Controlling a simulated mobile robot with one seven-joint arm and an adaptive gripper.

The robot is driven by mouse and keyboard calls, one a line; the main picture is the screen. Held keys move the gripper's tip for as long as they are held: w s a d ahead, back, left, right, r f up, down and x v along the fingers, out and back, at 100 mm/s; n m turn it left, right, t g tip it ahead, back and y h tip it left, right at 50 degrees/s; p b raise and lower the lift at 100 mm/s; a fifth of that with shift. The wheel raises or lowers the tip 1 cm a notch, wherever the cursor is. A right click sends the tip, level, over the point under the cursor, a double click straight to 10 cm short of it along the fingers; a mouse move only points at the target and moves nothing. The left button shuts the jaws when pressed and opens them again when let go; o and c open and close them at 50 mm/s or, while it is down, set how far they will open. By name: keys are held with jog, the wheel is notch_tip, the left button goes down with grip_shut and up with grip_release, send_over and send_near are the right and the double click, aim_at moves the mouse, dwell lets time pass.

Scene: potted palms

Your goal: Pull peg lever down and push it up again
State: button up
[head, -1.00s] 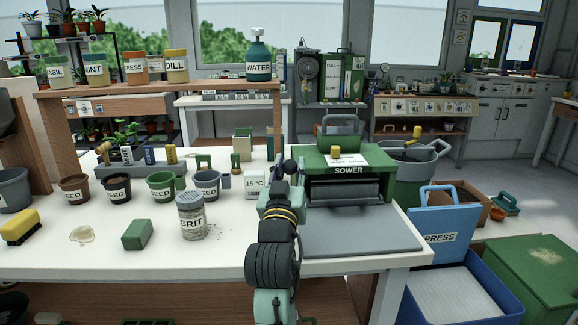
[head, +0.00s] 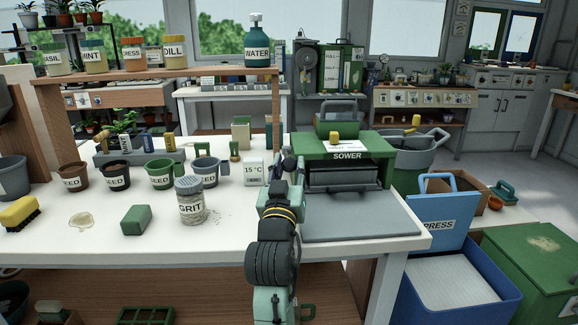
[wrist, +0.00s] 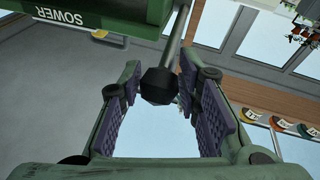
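The green sower (head: 347,156) stands on the table in the head view, and its label shows upside down in the wrist view (wrist: 62,20). Its peg lever shows in the wrist view as a grey rod (wrist: 180,38) with a black faceted knob (wrist: 158,86) at its end. In the head view my gripper (head: 284,172) is beside the left of the sower, and my arm hides most of the lever.
A grit shaker (head: 190,200), a green block (head: 136,220) and several pots are on the table left of my arm. A thermometer block (head: 255,171) stands close behind my gripper. A blue press crate (head: 450,207) is at the right. The sower's grey front plate (head: 360,222) is clear.

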jog(key=o, duration=0.4)
jog(key=shift+r, duration=0.1)
jog(key=shift+v, duration=3.8)
